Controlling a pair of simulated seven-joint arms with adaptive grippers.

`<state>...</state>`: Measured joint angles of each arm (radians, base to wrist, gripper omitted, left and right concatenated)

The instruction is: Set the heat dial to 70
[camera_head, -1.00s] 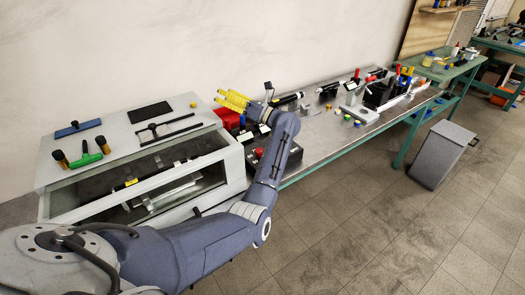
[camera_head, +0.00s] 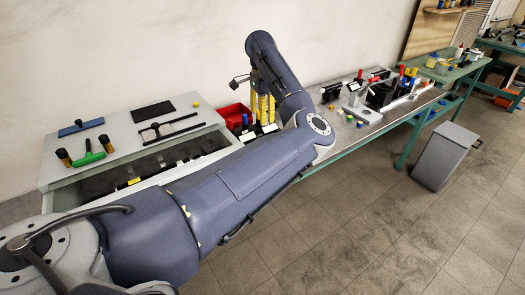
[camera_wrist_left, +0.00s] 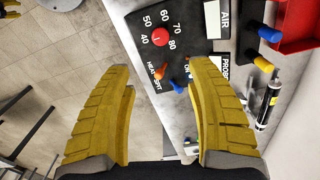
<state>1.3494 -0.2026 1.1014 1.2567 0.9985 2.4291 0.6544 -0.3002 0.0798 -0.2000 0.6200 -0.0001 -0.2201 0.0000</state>
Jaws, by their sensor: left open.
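The heat dial (camera_wrist_left: 160,37) is a red round knob on a black panel (camera_wrist_left: 130,22), at the top middle of the left wrist view. White numbers 40, 50, 60, 70 and 80 surround it; its exact setting is too small to read surely. An orange switch lever (camera_wrist_left: 160,72) and a blue one (camera_wrist_left: 177,86) sit below the knob. My left gripper (camera_wrist_left: 160,78) is open and empty, its yellow fingers on either side of the levers in the picture. In the head view my left gripper (camera_head: 262,108) points down over the bench; my arm hides the dial there. My right gripper is not in view.
A red bin (camera_head: 234,114) stands behind the panel; it also shows in the left wrist view (camera_wrist_left: 300,25). A white glass-fronted cabinet (camera_head: 60,160) with tools on top stands at left. The bench (camera_head: 335,140) carries more tools to the right. A grey waste bin (camera_head: 440,158) stands on the floor.

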